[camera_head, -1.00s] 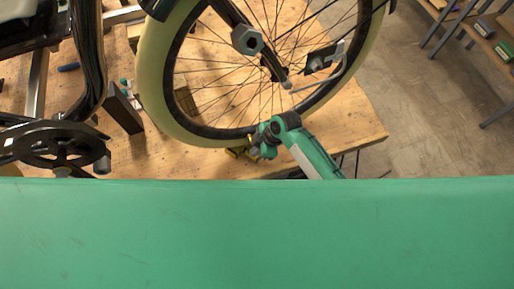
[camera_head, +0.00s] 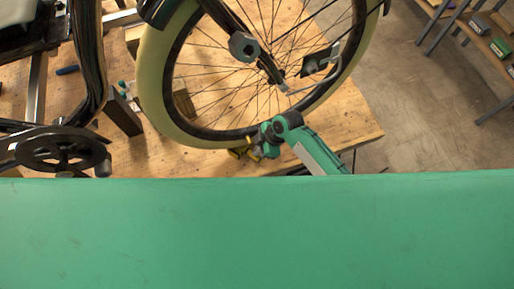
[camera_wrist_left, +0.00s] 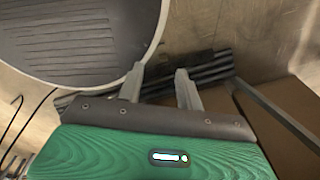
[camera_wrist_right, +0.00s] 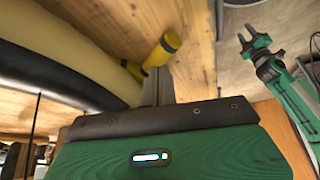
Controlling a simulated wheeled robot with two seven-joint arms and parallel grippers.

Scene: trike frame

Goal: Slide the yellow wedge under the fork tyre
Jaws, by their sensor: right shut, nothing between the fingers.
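The fork tyre (camera_head: 158,90) is cream and stands upright on the wooden bench in the head view. The yellow wedge (camera_head: 237,153) shows as a small yellow and dark patch at the tyre's lower edge, partly hidden by my right gripper (camera_head: 254,151). In the right wrist view, the yellow wedge (camera_wrist_right: 163,49) is close beside the tyre (camera_wrist_right: 85,50). My right gripper (camera_wrist_right: 158,85) is shut and empty, its tips just short of the wedge. I cannot tell if they touch. My left gripper (camera_wrist_left: 160,86) shows open and empty in its wrist view, away from the wedge.
The wooden bench (camera_head: 340,125) has its front right corner near my right arm. A dark crank and chainring (camera_head: 62,150) are at the left. A wooden block (camera_head: 184,104) shows behind the spokes. Shelves (camera_head: 480,35) stand beyond open floor at the right.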

